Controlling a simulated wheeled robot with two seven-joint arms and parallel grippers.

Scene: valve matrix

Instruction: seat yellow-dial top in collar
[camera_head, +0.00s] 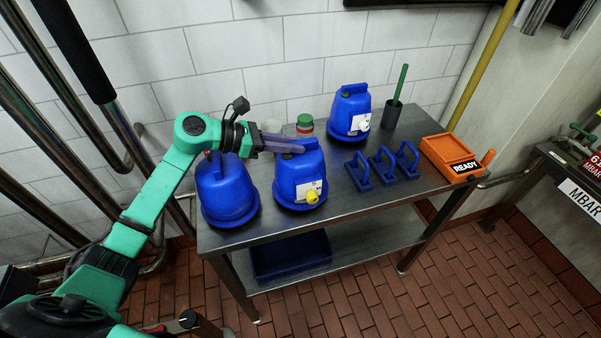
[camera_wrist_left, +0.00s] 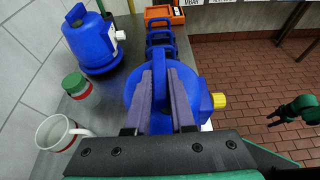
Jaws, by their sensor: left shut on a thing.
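The yellow-dial top is a blue domed piece (camera_head: 288,172) on the steel table, with a white label and a yellow dial (camera_head: 312,197) low on its front. My left gripper (camera_head: 287,143) is at its top handle. In the left wrist view, the purple-grey fingers (camera_wrist_left: 165,88) lie on both sides of the blue handle (camera_wrist_left: 159,70), shut on it. The yellow dial (camera_wrist_left: 218,101) sticks out to the right. The top looks upright; no separate collar can be made out beneath it. A green arm end with dark tips (camera_wrist_left: 278,115), apparently my right gripper, is small at the right.
A plain blue domed piece (camera_head: 226,190) stands close on the left. A white-dial blue unit (camera_head: 349,112) stands behind. Several blue handles (camera_head: 383,166), an orange READY tray (camera_head: 445,150), a green-lidded jar (camera_head: 305,124), a mug (camera_wrist_left: 56,133) and a dark cup (camera_head: 392,114) share the table.

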